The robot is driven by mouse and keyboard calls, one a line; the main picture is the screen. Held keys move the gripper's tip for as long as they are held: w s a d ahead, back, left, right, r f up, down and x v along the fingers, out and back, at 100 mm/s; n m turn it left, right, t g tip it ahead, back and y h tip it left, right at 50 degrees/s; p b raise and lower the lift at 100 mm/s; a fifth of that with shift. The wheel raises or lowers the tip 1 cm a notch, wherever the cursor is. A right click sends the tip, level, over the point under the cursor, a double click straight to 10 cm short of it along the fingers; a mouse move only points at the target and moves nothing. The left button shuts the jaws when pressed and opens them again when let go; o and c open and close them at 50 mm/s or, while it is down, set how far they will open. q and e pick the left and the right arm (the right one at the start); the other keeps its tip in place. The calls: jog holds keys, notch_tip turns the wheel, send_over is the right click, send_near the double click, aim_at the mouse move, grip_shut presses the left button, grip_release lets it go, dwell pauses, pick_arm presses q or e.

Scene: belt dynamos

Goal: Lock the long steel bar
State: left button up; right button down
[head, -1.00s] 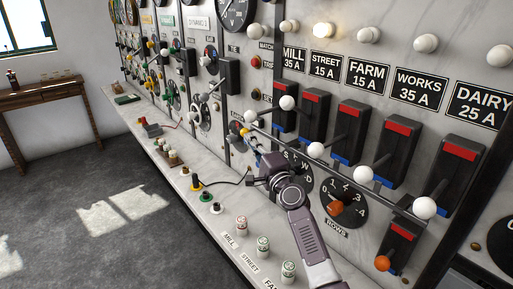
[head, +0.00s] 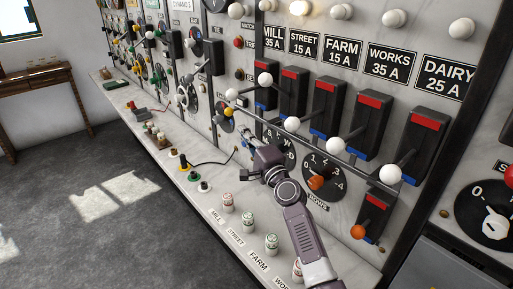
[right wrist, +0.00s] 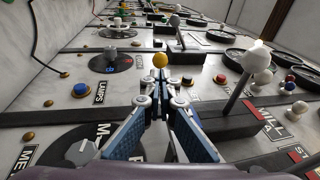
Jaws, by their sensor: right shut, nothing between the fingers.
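The long steel bar (head: 358,160) runs slantwise across the row of switch levers on the marble panel in the head view. Levers with white ball knobs (head: 334,146) stand along it. My right gripper (head: 244,133) is shut and empty near the bar's left end, just below a small yellow knob (head: 228,112). In the right wrist view the closed fingertips (right wrist: 160,82) point at the yellow knob (right wrist: 160,60); whether they touch it I cannot tell. My left gripper is not in view.
Black switches with red labels (head: 369,101) and a Rows dial (head: 322,176) crowd the panel beside my right arm. Open floor (head: 110,220) lies to the left.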

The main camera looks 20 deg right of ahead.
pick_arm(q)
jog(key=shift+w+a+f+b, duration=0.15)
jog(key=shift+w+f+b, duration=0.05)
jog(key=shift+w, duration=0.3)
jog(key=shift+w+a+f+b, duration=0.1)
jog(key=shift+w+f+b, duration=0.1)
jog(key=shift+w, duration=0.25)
pick_arm(e)
jog(key=v, duration=0.7)
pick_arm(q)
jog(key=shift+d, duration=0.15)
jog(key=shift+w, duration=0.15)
pick_arm(e)
jog(key=shift+w, duration=0.1)
